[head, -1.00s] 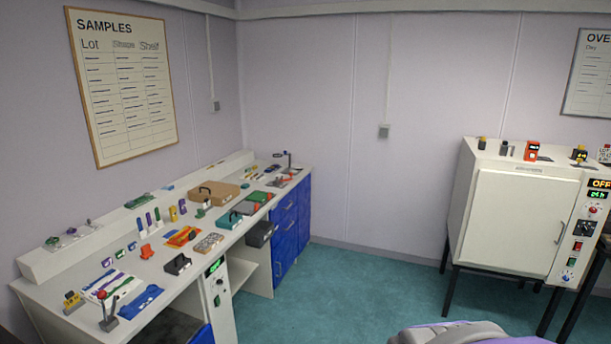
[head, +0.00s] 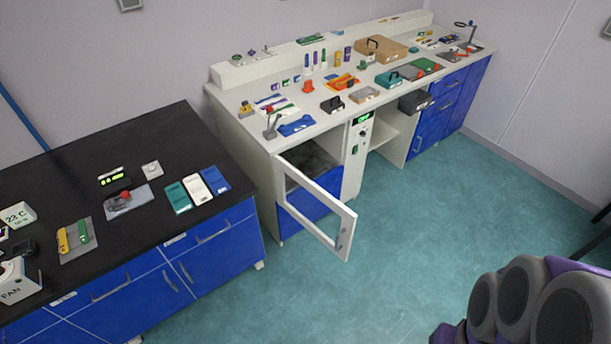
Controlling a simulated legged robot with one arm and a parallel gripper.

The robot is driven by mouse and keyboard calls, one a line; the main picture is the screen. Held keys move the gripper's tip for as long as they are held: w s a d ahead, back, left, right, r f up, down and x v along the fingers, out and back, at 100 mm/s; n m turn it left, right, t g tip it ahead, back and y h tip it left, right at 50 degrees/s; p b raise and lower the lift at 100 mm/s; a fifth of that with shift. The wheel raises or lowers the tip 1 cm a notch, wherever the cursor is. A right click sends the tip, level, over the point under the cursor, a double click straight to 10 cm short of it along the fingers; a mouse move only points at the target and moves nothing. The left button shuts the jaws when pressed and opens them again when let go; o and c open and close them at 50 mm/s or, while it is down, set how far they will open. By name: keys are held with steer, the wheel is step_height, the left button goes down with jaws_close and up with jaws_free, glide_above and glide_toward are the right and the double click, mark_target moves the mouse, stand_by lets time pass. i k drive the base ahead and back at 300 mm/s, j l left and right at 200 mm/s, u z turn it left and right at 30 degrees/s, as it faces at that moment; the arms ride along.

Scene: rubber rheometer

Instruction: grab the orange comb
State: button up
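I cannot make out a clear comb shape at this size. On the white bench (head: 233,112) lies a flat orange piece with coloured marks (head: 342,82). A small orange-red upright object (head: 307,86) stands just left of it. Either one is too small to tell as the orange comb. My arm's grey and purple links fill the lower right corner, well apart from the bench. My gripper does not show.
An oven-like cabinet under the white bench has its framed glass door (head: 322,205) swung open into the floor space. A black-topped bench (head: 75,185) with blue drawers stands at the left. The teal floor (head: 420,215) is clear in the middle and right.

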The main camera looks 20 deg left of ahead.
mark_target(349, 83)
steer(key=u, duration=0.95)
steer(key=i+l+u, duration=0.1)
steer(key=i+l, duration=0.5)
steer(key=i+l+u, duration=0.1)
steer(key=i+l, duration=0.55)
steer(key=i, duration=0.15)
steer(key=i+l, duration=0.65)
steer(key=i+l+u, duration=0.15)
steer(key=i+l, duration=0.55)
steer(key=i+l+u, duration=0.1)
steer(key=i+l, duration=0.5)
steer(key=l, duration=0.25)
